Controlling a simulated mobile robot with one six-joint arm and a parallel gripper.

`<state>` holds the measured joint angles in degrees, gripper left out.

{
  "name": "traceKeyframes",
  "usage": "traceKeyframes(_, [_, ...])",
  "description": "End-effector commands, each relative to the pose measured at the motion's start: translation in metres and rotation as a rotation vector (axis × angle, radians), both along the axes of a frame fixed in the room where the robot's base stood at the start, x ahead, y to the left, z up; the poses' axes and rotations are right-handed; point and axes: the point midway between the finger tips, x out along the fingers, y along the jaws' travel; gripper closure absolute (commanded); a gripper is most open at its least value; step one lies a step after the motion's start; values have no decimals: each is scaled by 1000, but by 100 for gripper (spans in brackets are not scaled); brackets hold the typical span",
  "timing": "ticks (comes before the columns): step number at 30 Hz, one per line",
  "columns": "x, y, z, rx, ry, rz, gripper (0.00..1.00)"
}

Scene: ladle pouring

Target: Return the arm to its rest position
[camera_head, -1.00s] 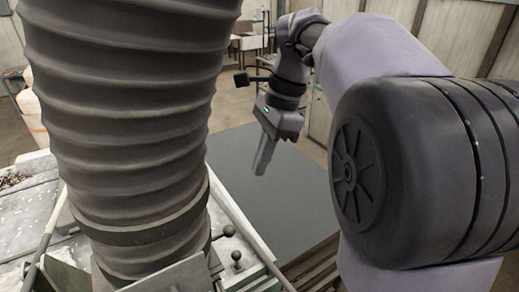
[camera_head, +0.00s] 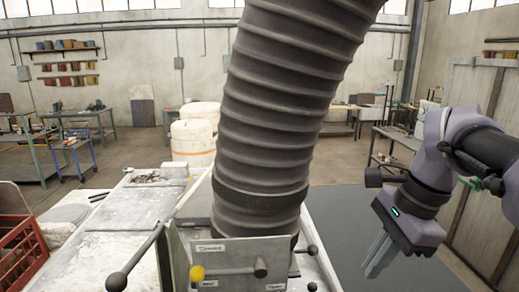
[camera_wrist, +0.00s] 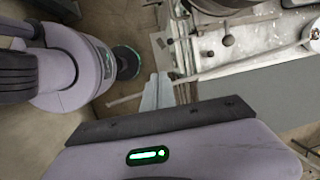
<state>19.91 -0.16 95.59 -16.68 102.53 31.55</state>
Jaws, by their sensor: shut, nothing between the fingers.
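My gripper (camera_head: 377,255) hangs at the right of the head view, pointing down and slightly left. Its two long pale fingers lie together, shut, with nothing between them. The fingers are also in the wrist view (camera_wrist: 157,92), with part of my own arm at the left there. My gripper is apart from the bench and the ribbed hose, over the dark grey floor area on their right.
A thick ribbed hose (camera_head: 270,110) rises from a metal panel with levers (camera_head: 240,262) in the middle. A white-topped bench (camera_head: 115,240) and a red crate (camera_head: 18,250) stand left. White barrels (camera_head: 192,140) are behind. Dark grey floor (camera_head: 350,215) lies clear at right.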

Motion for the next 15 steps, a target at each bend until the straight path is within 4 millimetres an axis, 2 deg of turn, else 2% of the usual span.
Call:
traceKeyframes(1, [-6,7,-26,-14,-22,42,100])
traceKeyframes(5, [-21,23,-68,-58,-96,171,100])
traceKeyframes(8, [-36,37,-109,-97,-163,286,100])
traceKeyframes(11, [-55,53,-166,-150,-250,432,100])
traceKeyframes(14, [-79,72,-243,-221,-365,615,100])
traceKeyframes(15, [-89,79,-276,-253,-413,690,100])
